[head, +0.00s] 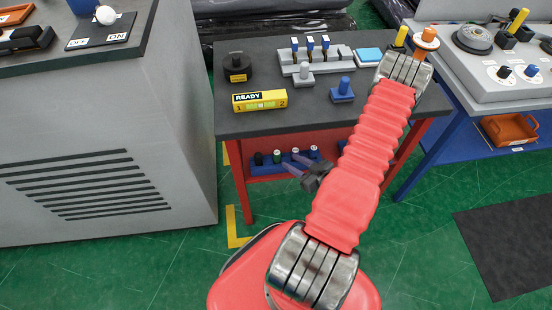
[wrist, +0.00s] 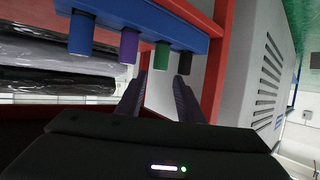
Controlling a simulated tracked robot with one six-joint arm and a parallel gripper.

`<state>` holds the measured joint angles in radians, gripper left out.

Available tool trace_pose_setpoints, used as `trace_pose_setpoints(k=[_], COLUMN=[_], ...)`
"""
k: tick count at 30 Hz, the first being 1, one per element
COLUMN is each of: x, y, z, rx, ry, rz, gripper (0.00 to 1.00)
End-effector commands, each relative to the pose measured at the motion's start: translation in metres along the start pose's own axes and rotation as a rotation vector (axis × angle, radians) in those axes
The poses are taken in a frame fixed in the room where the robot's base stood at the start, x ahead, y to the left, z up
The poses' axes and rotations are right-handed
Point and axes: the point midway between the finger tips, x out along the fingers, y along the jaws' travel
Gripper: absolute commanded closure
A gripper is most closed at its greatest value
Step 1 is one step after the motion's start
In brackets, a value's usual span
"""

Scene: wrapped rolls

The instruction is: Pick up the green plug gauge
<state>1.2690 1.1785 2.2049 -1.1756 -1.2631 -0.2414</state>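The green plug gauge (wrist: 161,56) stands in a blue rack (wrist: 145,18), between a purple plug (wrist: 128,46) and a black plug (wrist: 181,62). The wrist picture appears upside down. A blue plug (wrist: 80,33) is at the far end. My gripper (wrist: 161,77) is open and empty, its two dark purple fingers apart. In the wrist view the green plug lines up with the gap between the fingertips, just beyond them; contact is not visible. In the head view, my gripper (head: 289,161) is beside the rack (head: 264,169), and the green plug (head: 277,156) shows left of the fingertips.
The rack sits on a red lower shelf under the dark tabletop (head: 300,116). On top are a yellow READY box (head: 260,101), a grey block with blue-topped pieces (head: 312,57) and a blue knob (head: 342,90). A grey cabinet (head: 110,140) stands left. Green floor is open in front.

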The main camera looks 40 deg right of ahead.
Motion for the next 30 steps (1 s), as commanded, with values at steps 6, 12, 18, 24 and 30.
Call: trace_pose_setpoints(k=[6, 12, 18, 24, 30], x=[0.026, 0.048, 0.055, 0.054, 0.062], y=[-0.001, -0.001, 0.0, 0.0, -0.001], z=[0.001, 0.001, 0.001, 0.001, 0.002], rx=[-0.002, -0.001, 0.0, 0.0, -0.001], ry=[-0.001, -0.001, -0.001, -0.001, -0.001], rz=[-0.004, -0.003, 0.0, 0.0, -0.002], gripper=[0.66, 0.66, 0.66, 0.66, 0.66])
